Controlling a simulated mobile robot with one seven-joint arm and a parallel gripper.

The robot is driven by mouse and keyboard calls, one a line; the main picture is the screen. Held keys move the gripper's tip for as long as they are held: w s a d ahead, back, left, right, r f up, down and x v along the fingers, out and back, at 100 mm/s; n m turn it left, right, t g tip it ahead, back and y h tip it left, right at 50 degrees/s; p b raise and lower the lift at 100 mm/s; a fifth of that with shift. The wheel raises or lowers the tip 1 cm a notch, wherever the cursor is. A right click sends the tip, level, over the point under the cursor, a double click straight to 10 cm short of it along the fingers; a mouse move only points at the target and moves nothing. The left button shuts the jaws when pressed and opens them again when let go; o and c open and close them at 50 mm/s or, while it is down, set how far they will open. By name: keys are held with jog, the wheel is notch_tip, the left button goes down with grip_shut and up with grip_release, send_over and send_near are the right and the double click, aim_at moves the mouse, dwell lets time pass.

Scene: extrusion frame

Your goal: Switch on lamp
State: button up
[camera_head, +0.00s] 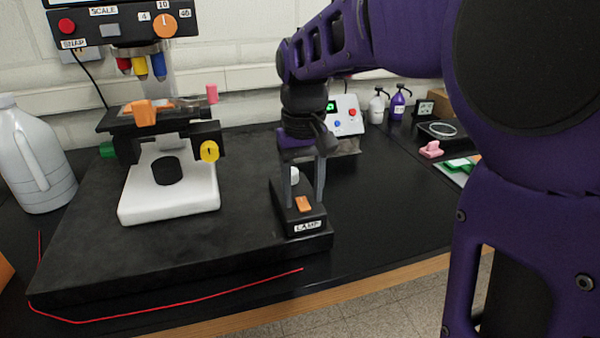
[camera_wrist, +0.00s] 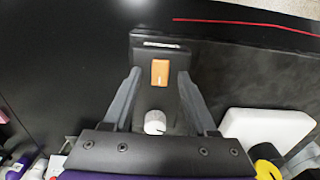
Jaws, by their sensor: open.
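The lamp control box (camera_head: 310,224) is black, carries a LAMP label on its front face, and sits at the right end of the dark base slab. An orange rocker switch (camera_head: 303,203) is on its top, and it also shows in the wrist view (camera_wrist: 160,72). A white knob (camera_wrist: 155,122) is on the same box behind the switch. My gripper (camera_head: 305,190) points down over the box. In the wrist view its open fingers (camera_wrist: 160,84) stand on either side of the box, with the switch between and slightly beyond the tips. It holds nothing. Contact with the box cannot be told.
A microscope-like stand with a white stage block (camera_head: 170,200) and yellow knob (camera_head: 209,151) is to the left. A white jug (camera_head: 34,160) stands far left. Behind my gripper is a small panel device (camera_head: 346,115) with bottles beside it. The bench front right is clear.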

jog(key=shift+f, duration=0.3)
grip_shut()
